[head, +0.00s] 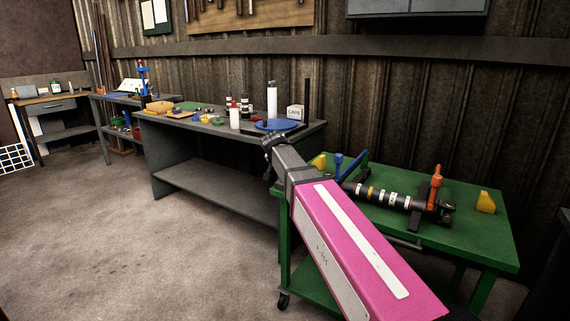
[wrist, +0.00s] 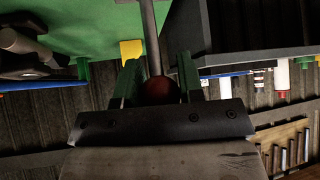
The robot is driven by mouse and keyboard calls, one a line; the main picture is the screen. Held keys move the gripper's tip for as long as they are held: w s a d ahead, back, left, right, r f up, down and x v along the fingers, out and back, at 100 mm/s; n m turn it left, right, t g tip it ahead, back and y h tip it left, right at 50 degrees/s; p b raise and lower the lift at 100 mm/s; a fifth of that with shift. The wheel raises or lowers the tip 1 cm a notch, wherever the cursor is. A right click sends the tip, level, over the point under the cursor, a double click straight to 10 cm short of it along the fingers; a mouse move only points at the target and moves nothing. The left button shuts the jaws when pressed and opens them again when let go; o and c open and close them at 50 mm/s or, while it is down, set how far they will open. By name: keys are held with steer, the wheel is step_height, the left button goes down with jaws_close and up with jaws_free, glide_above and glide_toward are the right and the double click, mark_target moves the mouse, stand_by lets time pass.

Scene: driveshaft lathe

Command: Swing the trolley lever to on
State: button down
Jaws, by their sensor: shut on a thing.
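The trolley lever (wrist: 150,38) is a grey rod with a dark red ball knob (wrist: 160,91) at its end. It shows in the wrist view, running from the top edge down between my fingers. My gripper (wrist: 158,68) has its two green fingers on either side of the lever at the knob and is shut on it. The green trolley (head: 485,231) stands at the right in the head view. There my pink arm covers part of the trolley, and the lever cannot be made out. No on or off marking is readable.
On the trolley lies a dark shaft with bands (head: 383,196), with an orange clamp (head: 435,187), a blue clamp (head: 349,165) and a yellow block (head: 485,202). A grey workbench (head: 215,183) with bottles stands behind, left of the trolley. The floor at left is clear.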

steer(key=shift+s+a+t, duration=0.3)
steer(key=shift+s+t, duration=0.1)
steer(key=shift+s+a+f, duration=0.25)
steer(key=shift+s+a, duration=0.15)
steer(key=shift+s, duration=0.2)
steer(key=shift+d+f+h, duration=0.1)
steer(key=shift+h, duration=0.2)
stand_by(0.4)
steer(key=c, duration=0.8)
jaws_free()
steer(key=shift+o, duration=0.2)
steer(key=v, duration=1.1)
steer(key=shift+w, duration=0.2)
